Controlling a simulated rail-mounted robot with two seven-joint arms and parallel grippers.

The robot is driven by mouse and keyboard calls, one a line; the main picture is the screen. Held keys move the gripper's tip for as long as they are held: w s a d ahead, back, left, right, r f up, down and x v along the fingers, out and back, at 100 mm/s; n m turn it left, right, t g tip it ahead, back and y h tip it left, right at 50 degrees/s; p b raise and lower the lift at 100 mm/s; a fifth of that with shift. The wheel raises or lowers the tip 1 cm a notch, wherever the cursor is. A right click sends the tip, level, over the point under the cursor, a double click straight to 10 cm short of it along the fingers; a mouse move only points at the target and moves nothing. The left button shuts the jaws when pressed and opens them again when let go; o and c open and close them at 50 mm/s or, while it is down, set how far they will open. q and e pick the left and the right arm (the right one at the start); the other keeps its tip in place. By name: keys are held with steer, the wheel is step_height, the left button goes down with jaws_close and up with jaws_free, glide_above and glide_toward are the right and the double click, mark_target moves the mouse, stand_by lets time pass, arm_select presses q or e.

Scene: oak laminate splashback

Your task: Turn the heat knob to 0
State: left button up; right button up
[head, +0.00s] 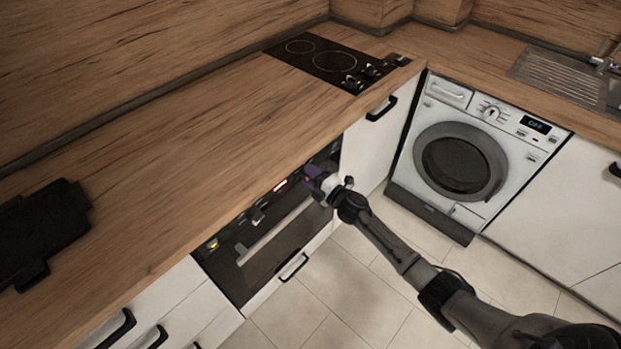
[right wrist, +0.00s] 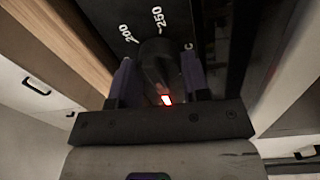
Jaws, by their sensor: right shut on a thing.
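The oven (head: 265,245) is built in under the wooden counter, with a dark control panel along its top edge. My right gripper (head: 314,183) is at the right part of this panel, its arm coming in from the lower right. In the right wrist view the dark heat knob (right wrist: 157,62) is between the two purple fingers, which are shut on it. The marks 200 and 250 and a letter C show on the panel around the knob. A small red-white glow shows near the knob's lower end. The knob's 0 mark is hidden. My left gripper is not in view.
The cooktop (head: 335,62) with its own knobs is set into the counter at the back. A washing machine (head: 455,160) stands on the right. A black object (head: 40,235) lies on the counter at left. The tiled floor (head: 345,280) before the oven is free.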

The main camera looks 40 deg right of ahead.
steer(key=n, duration=0.2)
steer(key=shift+n+b, duration=0.3)
steer(key=shift+b, duration=0.1)
steer(key=shift+n, duration=0.3)
steer(key=o, duration=0.9)
steer(key=shift+s, duration=0.1)
steer(key=shift+s+d+f+p, duration=0.15)
steer(key=shift+s+d+p, duration=0.2)
steer(key=shift+s, duration=1.9)
steer(key=shift+s+d+f+p, duration=0.1)
steer(key=shift+s+d+p, duration=0.25)
steer(key=shift+s, duration=1.9)
steer(key=shift+s+d+f+p, duration=0.2)
steer(key=shift+s+d, duration=0.25)
steer(key=shift+s, duration=1.8)
